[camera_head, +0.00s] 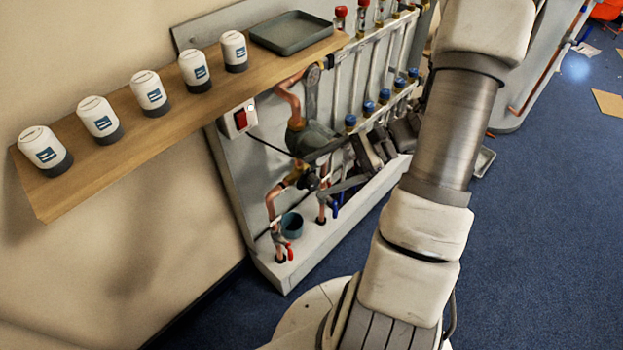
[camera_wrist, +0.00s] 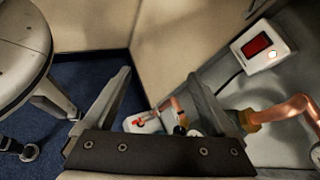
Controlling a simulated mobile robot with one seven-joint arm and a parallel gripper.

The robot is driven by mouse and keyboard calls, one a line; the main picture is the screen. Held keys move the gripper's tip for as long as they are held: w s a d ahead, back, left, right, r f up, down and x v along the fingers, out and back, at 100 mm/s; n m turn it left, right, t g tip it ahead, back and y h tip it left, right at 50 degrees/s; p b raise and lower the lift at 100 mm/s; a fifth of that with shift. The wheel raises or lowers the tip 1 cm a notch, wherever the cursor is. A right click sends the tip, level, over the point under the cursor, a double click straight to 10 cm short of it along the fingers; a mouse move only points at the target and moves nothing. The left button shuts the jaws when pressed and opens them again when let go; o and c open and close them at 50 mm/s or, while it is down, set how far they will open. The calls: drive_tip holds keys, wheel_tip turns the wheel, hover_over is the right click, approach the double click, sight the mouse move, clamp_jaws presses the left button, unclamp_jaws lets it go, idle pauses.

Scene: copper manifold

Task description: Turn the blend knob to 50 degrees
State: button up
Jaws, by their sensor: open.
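The manifold's grey panel (camera_head: 215,40) carries copper pipes and a brass mixing fitting (camera_head: 296,174). A small dark round part on this fitting (camera_head: 309,181) looks like the blend knob, but its pointer and angle cannot be read. My gripper (camera_head: 318,172) reaches in from the right, its dark fingers close to the fitting; contact cannot be told. In the wrist view my gripper (camera_wrist: 160,75) has its fingers spread wide with nothing held between them. A small black knob-like part (camera_wrist: 180,130) shows low between the fingers, partly hidden by the gripper's base.
A control box with a red switch (camera_head: 240,119) also shows in the wrist view (camera_wrist: 263,47). A dark pump (camera_head: 310,135) sits above the fitting. A wooden shelf (camera_head: 100,170) holds white canisters and a tray (camera_head: 291,32).

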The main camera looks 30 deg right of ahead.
drive_tip(key=d+f+m+t+b, duration=0.3)
drive_tip(key=d+f+m+t, duration=0.4)
drive_tip(key=f, duration=0.4)
drive_tip(key=m+t+h+b, duration=0.3)
drive_tip(key=m+t+h, duration=0.3)
drive_tip(key=m, duration=0.4)
approach(315, 185)
drive_tip(key=b+x, duration=0.2)
drive_tip(key=x, duration=0.7)
drive_tip(key=shift+d, duration=0.1)
drive_tip(key=shift+s, duration=0.1)
drive_tip(key=c, duration=1.4)
drive_tip(key=shift+o, duration=0.2)
